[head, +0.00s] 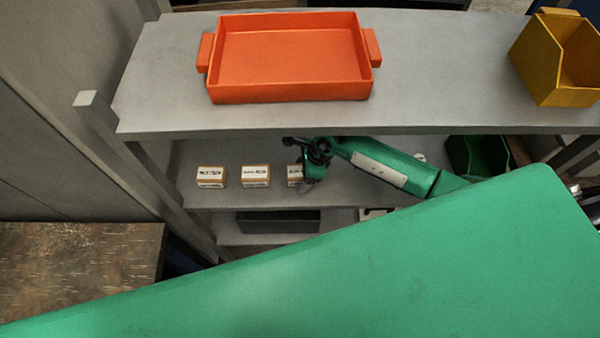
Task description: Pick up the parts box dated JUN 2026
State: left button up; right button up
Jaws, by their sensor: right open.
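Three small cardboard parts boxes with white labels stand in a row on the middle shelf: a left box (211,177), a middle box (255,176) and a right box (294,175). The print on the labels is too small to read, so I cannot tell which is dated JUN 2026. My right gripper (309,182) is open and points down at the right box, covering its right part. I cannot tell whether it touches the box. My left gripper is out of view.
An orange tray (290,97) and a yellow bin (536,72) stand on the top shelf (160,80), above the boxes. A dark green bin (466,158) is at right on the middle shelf (240,198). A dark container (278,222) sits lower down.

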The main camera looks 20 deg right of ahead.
jog(key=c, duration=1.3)
jog(key=shift+r, duration=0.1)
